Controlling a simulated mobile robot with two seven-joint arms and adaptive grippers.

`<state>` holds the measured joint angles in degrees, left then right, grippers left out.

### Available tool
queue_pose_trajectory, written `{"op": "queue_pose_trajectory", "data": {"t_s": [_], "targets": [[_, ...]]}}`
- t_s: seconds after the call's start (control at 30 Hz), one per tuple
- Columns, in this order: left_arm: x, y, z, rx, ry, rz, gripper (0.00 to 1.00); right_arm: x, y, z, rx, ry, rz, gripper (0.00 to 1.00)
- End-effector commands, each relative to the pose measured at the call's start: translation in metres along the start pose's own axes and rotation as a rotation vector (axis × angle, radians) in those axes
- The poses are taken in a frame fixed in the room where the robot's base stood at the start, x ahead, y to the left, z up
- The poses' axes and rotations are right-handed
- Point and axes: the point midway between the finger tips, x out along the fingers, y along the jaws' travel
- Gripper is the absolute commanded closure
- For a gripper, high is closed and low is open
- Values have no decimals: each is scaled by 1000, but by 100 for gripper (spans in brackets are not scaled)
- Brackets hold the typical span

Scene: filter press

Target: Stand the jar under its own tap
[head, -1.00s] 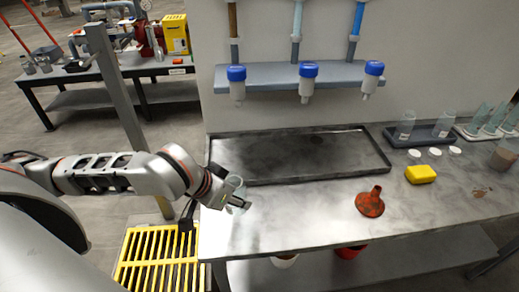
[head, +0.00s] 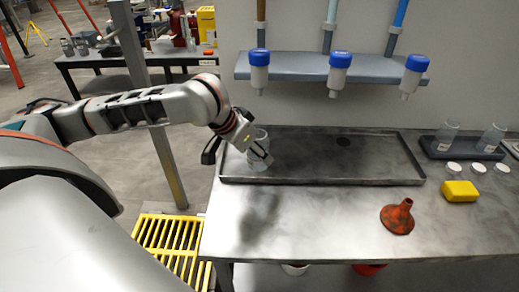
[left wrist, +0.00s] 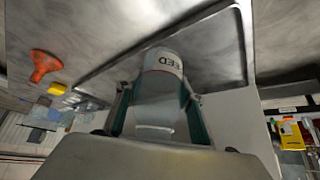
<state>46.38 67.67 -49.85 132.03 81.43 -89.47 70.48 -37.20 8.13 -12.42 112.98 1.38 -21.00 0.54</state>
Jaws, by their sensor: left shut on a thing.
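My left gripper (head: 238,152) is shut on a clear jar (head: 258,148) over the left end of the dark tray (head: 320,182). In the left wrist view the jar (left wrist: 162,62) sits between the gripper's two fingers (left wrist: 157,108). Its white label shows letters that read "EED", the rest hidden. I cannot tell whether the jar touches the tray. Three blue-capped taps hang from a grey shelf: the left tap (head: 259,72) under a brown pipe, the middle tap (head: 338,74) under a light blue pipe, the right tap (head: 413,77) under a blue pipe. The jar is below the left tap's area, nearer me.
An orange-red funnel (head: 397,217) and a yellow sponge-like block (head: 460,191) lie right of the tray's front. A dark rack (head: 455,150) with jars and several white lids stands at the right. A yellow grate (head: 170,243) is on the floor at left. The tray's middle is clear.

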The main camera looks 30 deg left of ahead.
Motion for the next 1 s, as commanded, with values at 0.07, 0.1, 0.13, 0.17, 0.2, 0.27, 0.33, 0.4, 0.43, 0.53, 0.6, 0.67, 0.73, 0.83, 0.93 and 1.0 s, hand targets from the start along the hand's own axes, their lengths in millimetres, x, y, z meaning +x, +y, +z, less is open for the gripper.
{"op": "queue_pose_trajectory", "data": {"t_s": [0.07,0.1,0.13,0.17,0.2,0.27,0.33,0.4,0.43,0.53,0.6,0.67,0.73,0.83,0.93,1.0], "targets": [[9,-15,-12,-5,1,-1,83,2,0,5,0,-3,0,60],[12,-22,-18,-5,2,-1,83,3,0,7,0,-5,0,60],[15,-28,-22,-5,1,-1,83,3,0,8,0,-7,0,60],[18,-32,-26,-6,1,0,83,4,0,10,0,-9,0,60],[22,-39,-32,-6,1,1,83,4,-1,12,0,-11,0,60],[27,-50,-40,-5,1,0,83,6,-1,15,0,-14,0,60],[33,-61,-50,-5,1,1,83,7,-1,19,0,-18,0,60],[38,-71,-58,-4,1,1,83,8,-2,22,0,-21,0,60],[40,-75,-61,-3,1,1,83,8,-2,23,0,-22,0,60],[52,-75,-52,0,-4,3,83,10,-2,28,1,-25,-1,60],[56,-75,-50,0,-2,3,83,11,-2,30,1,-26,-1,60],[57,-75,-49,1,0,2,83,11,-3,30,1,-26,-1,60],[60,-75,-47,1,-1,1,83,12,-3,31,2,-26,-1,60],[70,-75,-40,0,-4,2,83,13,-4,34,4,-26,-1,60],[85,-75,-31,0,-5,2,83,16,-5,39,5,-27,-1,60],[95,-74,-24,-1,-5,3,83,17,-6,43,6,-29,-2,60]]}}
